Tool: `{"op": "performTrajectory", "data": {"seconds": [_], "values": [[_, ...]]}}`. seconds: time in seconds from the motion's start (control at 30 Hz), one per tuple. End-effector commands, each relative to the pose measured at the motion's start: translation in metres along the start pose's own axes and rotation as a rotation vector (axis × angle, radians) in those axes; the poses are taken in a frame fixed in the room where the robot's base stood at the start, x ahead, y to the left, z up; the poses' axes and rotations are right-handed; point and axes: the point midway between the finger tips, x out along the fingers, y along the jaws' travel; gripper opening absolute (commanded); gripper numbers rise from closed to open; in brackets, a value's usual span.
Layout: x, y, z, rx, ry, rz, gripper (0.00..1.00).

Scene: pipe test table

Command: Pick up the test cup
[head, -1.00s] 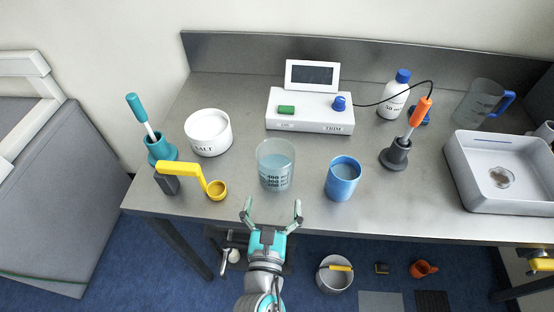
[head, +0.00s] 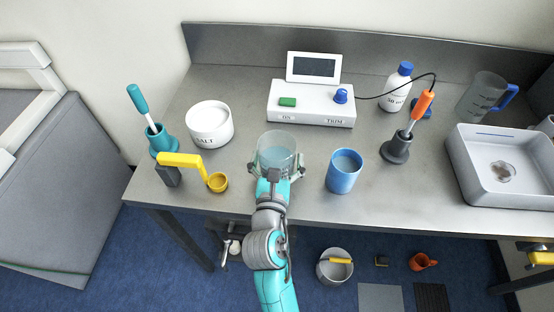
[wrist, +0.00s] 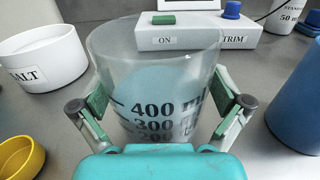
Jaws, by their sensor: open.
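A clear cup (head: 277,148) with black volume marks stands upright near the table's front edge, with pale bluish liquid inside. It fills the middle of the wrist view (wrist: 155,75), where 400 ml and 300 ml can be read. My gripper (head: 276,170) is open, with one finger on each side of this cup. In the wrist view the green finger pads of my gripper (wrist: 168,105) are close to the cup's walls; whether they touch cannot be told. A blue cup (head: 343,175) with liquid stands apart to the right. No label names either one the test cup.
A white meter (head: 310,106) stands behind.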

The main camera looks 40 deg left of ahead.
Motion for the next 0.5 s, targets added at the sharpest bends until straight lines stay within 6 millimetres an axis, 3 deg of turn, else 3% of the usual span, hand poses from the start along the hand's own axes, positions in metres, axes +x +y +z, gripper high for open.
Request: {"op": "performTrajectory", "data": {"seconds": [0.17,0.43,0.5], "values": [[-0.0001,0.0,0.0001,0.0,0.0,0.0,0.97],[-0.0003,0.0,0.0002,0.0,0.0,0.0,0.3],[-0.0003,0.0001,0.0012,0.0,-0.002,0.0,0.27]]}}
